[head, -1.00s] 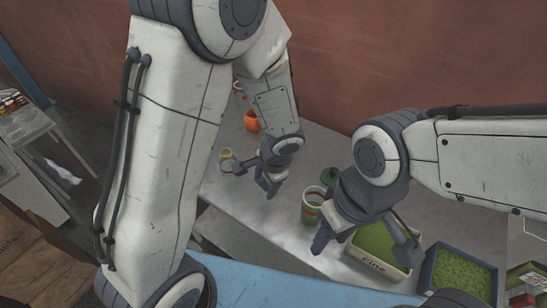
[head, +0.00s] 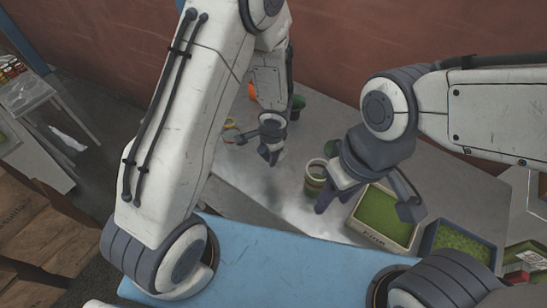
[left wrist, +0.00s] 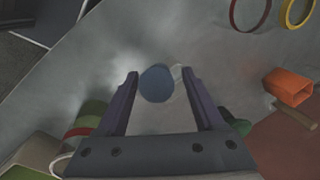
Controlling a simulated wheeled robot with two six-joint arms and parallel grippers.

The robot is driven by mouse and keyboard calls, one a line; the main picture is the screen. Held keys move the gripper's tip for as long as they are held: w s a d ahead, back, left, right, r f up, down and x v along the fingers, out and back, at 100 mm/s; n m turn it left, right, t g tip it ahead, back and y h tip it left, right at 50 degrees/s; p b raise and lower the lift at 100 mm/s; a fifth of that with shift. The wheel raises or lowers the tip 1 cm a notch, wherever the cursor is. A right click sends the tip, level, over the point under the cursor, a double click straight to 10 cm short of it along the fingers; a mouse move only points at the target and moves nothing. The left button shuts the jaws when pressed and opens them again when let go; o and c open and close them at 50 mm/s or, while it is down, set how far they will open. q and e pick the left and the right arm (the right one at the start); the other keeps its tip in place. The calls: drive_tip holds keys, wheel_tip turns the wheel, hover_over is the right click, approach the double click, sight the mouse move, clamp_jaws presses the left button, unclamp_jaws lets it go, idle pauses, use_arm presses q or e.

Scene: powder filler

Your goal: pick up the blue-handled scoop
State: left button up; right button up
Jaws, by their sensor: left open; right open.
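A round blue end (left wrist: 157,83), likely the scoop's handle seen end-on, shows in the left wrist view between the fingers of my left gripper (left wrist: 160,95). The fingers stand apart on either side of it, with gaps visible. A pale edge shows beside it; the rest of the scoop is hidden or unclear. In the head view my left gripper (head: 270,157) is open, low over the grey table; the scoop cannot be made out there. My right gripper (head: 324,202) is open, close to a green and red banded cup (head: 315,175).
A green-filled tray (head: 388,217) and a darker green-filled box (head: 458,244) stand to the right. An orange container (left wrist: 288,87), a red ring (left wrist: 250,12) and a yellow ring (left wrist: 300,14) lie around the left gripper. A blue surface (head: 262,262) is in front.

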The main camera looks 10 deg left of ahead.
use_arm(q)
drive_tip(key=shift+b+x, duration=0.35)
drive_tip(key=shift+x, duration=0.65)
clamp_jaws()
idle(0.7)
